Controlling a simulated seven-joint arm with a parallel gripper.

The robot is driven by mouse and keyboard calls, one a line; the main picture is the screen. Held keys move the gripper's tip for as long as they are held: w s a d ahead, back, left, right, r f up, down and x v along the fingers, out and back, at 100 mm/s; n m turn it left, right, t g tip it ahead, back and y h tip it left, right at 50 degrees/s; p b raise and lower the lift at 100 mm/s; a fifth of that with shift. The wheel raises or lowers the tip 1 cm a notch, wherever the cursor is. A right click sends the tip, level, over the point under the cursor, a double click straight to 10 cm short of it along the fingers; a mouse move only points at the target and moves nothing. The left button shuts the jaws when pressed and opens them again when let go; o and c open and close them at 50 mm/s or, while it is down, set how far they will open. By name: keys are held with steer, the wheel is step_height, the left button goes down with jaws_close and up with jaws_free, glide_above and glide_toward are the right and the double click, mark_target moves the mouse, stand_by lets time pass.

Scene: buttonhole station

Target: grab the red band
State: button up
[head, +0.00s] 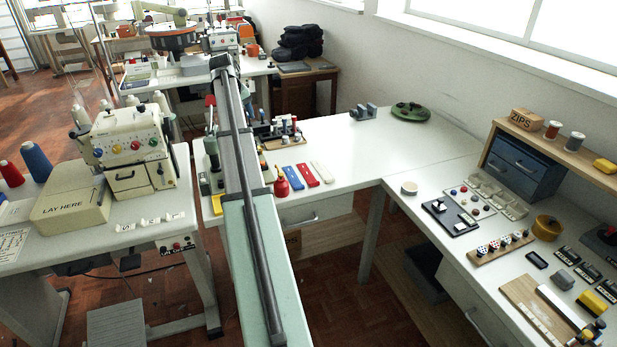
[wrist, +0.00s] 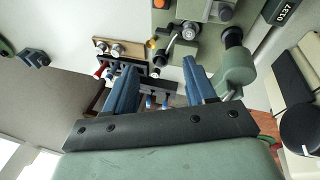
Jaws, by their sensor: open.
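The red band (head: 307,175) lies flat on the white table in the head view, between a blue band (head: 293,178) and a white band (head: 321,171). I cannot make out the red band in the wrist view. My gripper (wrist: 160,64) shows in the wrist view, with its two blue fingers spread apart and nothing held between them. In the head view my arm crosses the table left of the bands, and I cannot make out the fingers there.
A rack of small parts (head: 284,143) is behind the bands. A grey-green machine (wrist: 215,12) is beyond my fingers in the wrist view. The table right of the white band is clear.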

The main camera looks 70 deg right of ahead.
mark_target(308, 174)
steer(key=s+d+f+m+y, duration=0.15)
steer(key=s+d+f, duration=0.25)
steer(key=s, duration=0.6)
steer(key=s+d+f+m+y, duration=0.1)
steer(key=s+d+f+y, duration=0.2)
steer(key=s, duration=0.7)
steer(key=shift+h, duration=0.35)
steer(key=f, duration=0.4)
steer(key=d+f, duration=0.1)
steer(key=f, duration=0.9)
steer(key=shift+s+d+f, duration=0.15)
steer(key=shift+s, duration=0.2)
steer(key=shift+c, duration=0.2)
steer(key=c, duration=0.8)
